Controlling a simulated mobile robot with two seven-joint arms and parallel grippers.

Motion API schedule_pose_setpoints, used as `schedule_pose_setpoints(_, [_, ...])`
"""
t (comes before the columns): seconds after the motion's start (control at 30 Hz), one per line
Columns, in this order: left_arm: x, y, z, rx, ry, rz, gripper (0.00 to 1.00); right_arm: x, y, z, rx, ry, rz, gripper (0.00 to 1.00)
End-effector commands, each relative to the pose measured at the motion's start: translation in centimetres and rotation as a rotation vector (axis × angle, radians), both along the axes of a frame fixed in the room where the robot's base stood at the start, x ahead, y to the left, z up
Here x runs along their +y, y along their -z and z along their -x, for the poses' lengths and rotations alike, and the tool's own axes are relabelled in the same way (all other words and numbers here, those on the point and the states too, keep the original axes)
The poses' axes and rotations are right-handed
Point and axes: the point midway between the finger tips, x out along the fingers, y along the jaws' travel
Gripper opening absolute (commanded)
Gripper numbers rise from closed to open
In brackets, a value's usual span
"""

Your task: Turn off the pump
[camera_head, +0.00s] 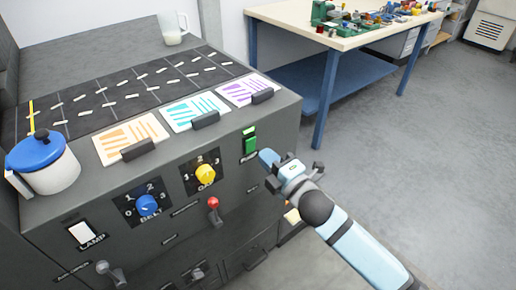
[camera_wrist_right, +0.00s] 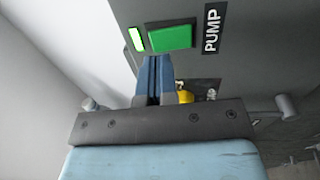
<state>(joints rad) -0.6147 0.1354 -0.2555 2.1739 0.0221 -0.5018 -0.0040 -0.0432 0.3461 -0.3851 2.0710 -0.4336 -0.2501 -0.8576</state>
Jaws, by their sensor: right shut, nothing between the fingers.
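The pump switch (camera_head: 250,145) is a green rocker on the front of the grey cabinet, near its right corner. In the right wrist view the rocker (camera_wrist_right: 170,37) sits beside a PUMP label (camera_wrist_right: 212,28) and a lit pale green indicator (camera_wrist_right: 136,39). My right gripper (camera_head: 264,155) is shut and empty, its blue fingertips just right of and slightly below the switch in the head view. In the right wrist view its fingers (camera_wrist_right: 153,62) point at the rocker's lower edge; I cannot tell whether they touch it. My left gripper is not in view.
The same panel carries a yellow knob (camera_head: 205,174), a blue BELT knob (camera_head: 147,206), a red-tipped lever (camera_head: 213,203) and a white LAMP switch (camera_head: 82,233). A blue-lidded pot (camera_head: 52,175) stands on top. A workbench (camera_head: 284,22) stands behind; floor at right is clear.

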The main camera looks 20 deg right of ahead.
Motion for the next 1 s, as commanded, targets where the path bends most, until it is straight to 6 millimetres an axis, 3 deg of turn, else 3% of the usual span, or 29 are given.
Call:
schedule_pose_setpoints(0.1, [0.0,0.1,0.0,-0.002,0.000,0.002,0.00,0.7,-0.2,-1.8,-0.001,-0.001,-0.001,0.00])
schedule_pose_setpoints(0.3, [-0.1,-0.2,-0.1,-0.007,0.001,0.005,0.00,1.2,-0.4,-3.3,0.001,0.000,-0.002,0.00])
schedule_pose_setpoints(0.73, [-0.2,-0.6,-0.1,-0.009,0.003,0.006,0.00,1.3,-0.6,-3.5,0.003,0.000,-0.001,0.00])
schedule_pose_setpoints(0.97, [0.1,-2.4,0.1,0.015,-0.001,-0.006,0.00,1.5,-1.7,-4.1,0.057,-0.001,0.021,0.00])
schedule_pose_setpoints(1.0, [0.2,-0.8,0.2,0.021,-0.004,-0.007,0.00,1.5,-0.7,-4.1,0.053,-0.001,0.018,0.00])
